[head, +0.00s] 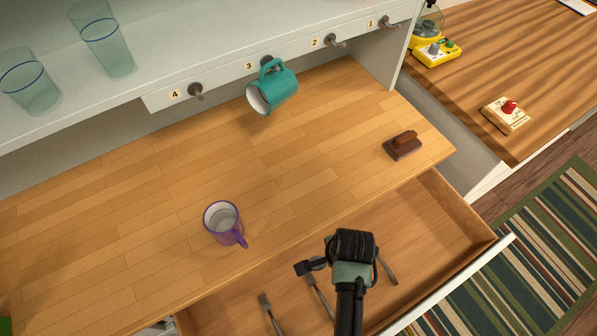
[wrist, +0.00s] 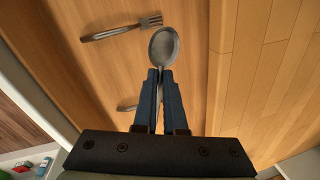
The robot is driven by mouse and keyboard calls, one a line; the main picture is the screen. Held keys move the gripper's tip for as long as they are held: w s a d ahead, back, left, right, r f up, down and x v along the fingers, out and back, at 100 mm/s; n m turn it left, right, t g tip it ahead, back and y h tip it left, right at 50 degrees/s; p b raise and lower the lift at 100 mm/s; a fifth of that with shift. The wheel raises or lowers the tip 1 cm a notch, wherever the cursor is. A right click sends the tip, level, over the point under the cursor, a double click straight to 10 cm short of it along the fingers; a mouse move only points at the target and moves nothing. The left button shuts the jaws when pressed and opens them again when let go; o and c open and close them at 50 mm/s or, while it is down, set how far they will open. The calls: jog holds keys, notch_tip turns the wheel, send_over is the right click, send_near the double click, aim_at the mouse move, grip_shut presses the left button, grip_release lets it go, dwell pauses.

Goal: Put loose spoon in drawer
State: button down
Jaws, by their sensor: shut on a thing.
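My gripper (wrist: 160,76) is shut on a metal spoon (wrist: 164,47). The spoon's bowl sticks out beyond the blue fingertips, and part of its handle is between the fingers. In the head view my arm reaches over the open wooden drawer (head: 440,215), and the gripper is above the drawer's inside or close to its counter-side edge. Its height over the drawer floor is hard to tell. A fork (wrist: 122,29) lies on the drawer floor in the wrist view. Another utensil handle (wrist: 127,107) lies near it, partly hidden by my gripper.
A purple mug (head: 222,222) stands on the wooden counter (head: 130,190). A teal mug (head: 272,88) hangs from a numbered hook rail above. A small brown block (head: 402,146) sits near the counter's right end. The drawer's right part is clear. A striped rug (head: 540,250) lies on the floor.

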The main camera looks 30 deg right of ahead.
jog(key=f+b, duration=0.3)
jog(key=f, duration=0.1)
jog(key=s+f+b, duration=0.1)
jog(key=f+b, duration=0.6)
jog(key=f, duration=0.2)
jog(key=shift+s+d+f+b, duration=0.1)
jog(key=shift+s+d+b, duration=0.1)
jog(key=shift+d+b, duration=0.1)
jog(key=shift+f, duration=0.25)
jog(key=c, duration=0.9)
grip_release()
jog(key=shift+r, duration=0.1)
